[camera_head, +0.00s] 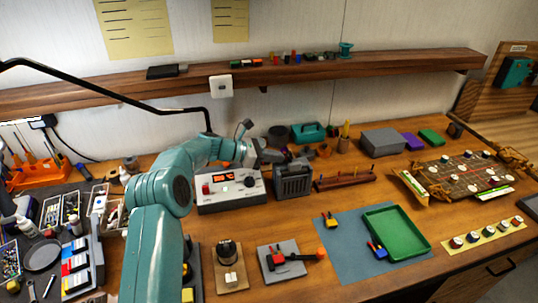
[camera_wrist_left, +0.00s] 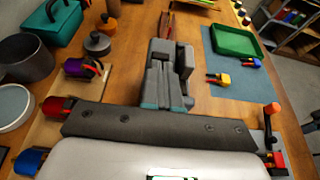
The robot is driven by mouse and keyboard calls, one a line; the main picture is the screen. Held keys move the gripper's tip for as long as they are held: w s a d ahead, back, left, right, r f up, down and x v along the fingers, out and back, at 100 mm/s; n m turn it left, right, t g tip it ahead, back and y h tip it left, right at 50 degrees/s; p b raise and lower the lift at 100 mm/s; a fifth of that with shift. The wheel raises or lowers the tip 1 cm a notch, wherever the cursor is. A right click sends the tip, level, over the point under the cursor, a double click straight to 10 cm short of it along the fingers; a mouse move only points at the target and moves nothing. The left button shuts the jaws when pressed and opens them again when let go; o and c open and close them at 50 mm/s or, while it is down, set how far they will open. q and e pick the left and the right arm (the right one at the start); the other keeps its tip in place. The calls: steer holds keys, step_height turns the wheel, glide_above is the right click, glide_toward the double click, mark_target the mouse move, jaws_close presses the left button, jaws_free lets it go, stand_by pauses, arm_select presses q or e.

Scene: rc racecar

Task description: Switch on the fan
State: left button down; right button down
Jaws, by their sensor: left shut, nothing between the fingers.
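The dark grey box with a slatted front and top handle (camera_head: 292,180), which looks like the fan, stands upright on the bench right of the meter. I cannot make out its switch or whether it runs. My left gripper (camera_head: 273,156) is beside and above its upper left edge, shut and empty; I cannot tell whether it touches. In the left wrist view its grey fingers (camera_wrist_left: 163,72) are together, and I cannot clearly separate the box from them. My right gripper is not in view.
A white unit with a red display (camera_head: 230,190) stands left of the box. A wooden rack (camera_head: 345,180) is to its right. Clamp blocks (camera_head: 282,262) and a green tray (camera_head: 396,235) on a blue mat lie in front. A shelf (camera_head: 300,70) runs behind.

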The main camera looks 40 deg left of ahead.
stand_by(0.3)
arm_select(q)
steer(key=shift+r, duration=0.1)
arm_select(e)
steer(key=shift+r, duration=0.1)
